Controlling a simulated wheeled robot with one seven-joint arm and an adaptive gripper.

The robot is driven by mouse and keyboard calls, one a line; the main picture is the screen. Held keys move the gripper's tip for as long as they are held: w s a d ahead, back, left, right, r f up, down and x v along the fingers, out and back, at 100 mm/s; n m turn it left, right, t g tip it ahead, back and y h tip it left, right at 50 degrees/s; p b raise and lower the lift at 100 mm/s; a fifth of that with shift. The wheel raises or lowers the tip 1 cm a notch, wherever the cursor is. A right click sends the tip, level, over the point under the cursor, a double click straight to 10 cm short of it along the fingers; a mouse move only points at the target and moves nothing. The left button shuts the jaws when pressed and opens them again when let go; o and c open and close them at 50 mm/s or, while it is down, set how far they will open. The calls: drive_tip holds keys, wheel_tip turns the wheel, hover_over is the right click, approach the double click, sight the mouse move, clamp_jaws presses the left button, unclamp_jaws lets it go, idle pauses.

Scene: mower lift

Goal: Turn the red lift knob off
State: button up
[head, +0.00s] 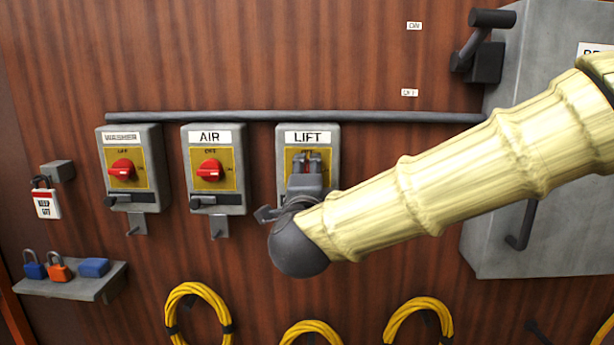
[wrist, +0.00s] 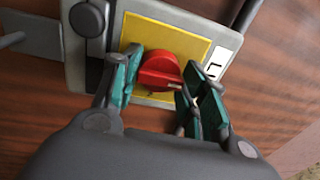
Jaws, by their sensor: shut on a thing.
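The red lift knob (wrist: 160,68) sits on a yellow plate (wrist: 138,28) on the grey box labelled LIFT (head: 330,150). My gripper (head: 306,158) is at the front of that box and hides most of the knob in the head view. In the wrist view, the teal-padded fingers of my gripper (wrist: 164,66) stand on either side of the knob, shut on it. A pale mark shows on the knob's bar, at the end toward the right finger. The plate's ON and OFF wording cannot be read here.
The AIR box (head: 240,165) and the washer box (head: 150,160) stand to the left, each with a red knob. A conduit (head: 250,117) runs above. A shelf with padlocks (head: 95,285) is lower left, and a large grey cabinet (head: 550,180) is at right.

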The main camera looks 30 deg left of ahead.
drive_tip(key=shift+s+f, duration=0.1)
drive_tip(key=shift+f, duration=0.3)
drive_tip(key=o, duration=1)
drive_tip(key=shift+r, duration=0.15)
drive_tip(key=shift+r, duration=0.1)
drive_tip(key=v, duration=1.2)
